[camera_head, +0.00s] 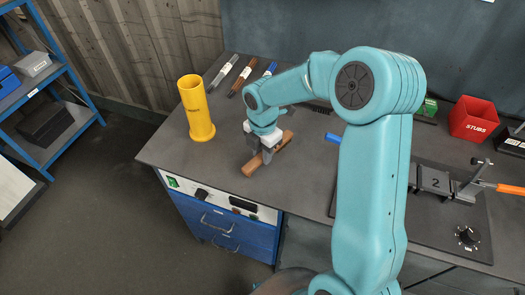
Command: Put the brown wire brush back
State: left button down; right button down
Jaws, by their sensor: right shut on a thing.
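My right gripper (267,156) is shut on a brown wooden bar-like piece (254,168), which looks like the handle of the brown wire brush. It is held low over the front left of the grey bench, lying slanted; whether it touches the bench I cannot tell. Its bristles are not clear in view. At the back of the bench lie a grey strip (221,73), a brown strip (241,80) and a blue one (270,68), with small white labels. The blue one is partly near my arm. My left gripper is not in view.
A yellow cylinder (196,110) stands left of the gripper on the bench (165,150). A red STUBS bin (473,119) and a fixture plate (455,215) with an orange-handled clamp (508,189) are at the right. Bench between cylinder and gripper is clear.

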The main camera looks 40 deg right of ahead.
jog(key=shift+f, duration=0.15)
jog(key=c, duration=0.8)
grip_release()
jog(key=shift+w+f, duration=0.1)
jog(key=shift+w, duration=0.05)
jog(key=shift+c, duration=0.2)
notch_tip(320, 180, up, 12)
jog(key=shift+r, duration=0.25)
